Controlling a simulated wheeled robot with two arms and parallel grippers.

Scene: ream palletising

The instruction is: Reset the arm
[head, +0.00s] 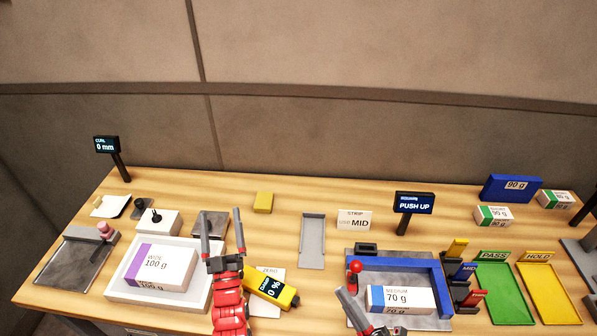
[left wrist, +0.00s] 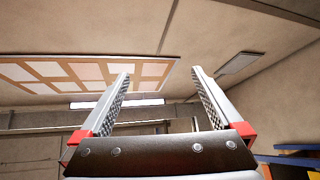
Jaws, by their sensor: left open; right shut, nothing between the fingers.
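My left gripper (head: 222,215) is open and empty, its two grey fingers apart and pointing toward the back of the table. My right gripper (head: 348,300) shows at the bottom, shut and empty, beside the left end of the MEDIUM 70 g ream (head: 402,299). Whether it touches that ream cannot be told. The rest of the right arm is mostly out of frame.
A WIDE 100 g ream (head: 161,267) lies in a white tray (head: 202,297). A yellow 0 % device (head: 271,288) lies close right of my left arm. A blue-edged fixture (head: 398,262), a PUSH UP display (head: 414,204), and green (head: 506,291) and yellow (head: 551,293) trays stand rightward.

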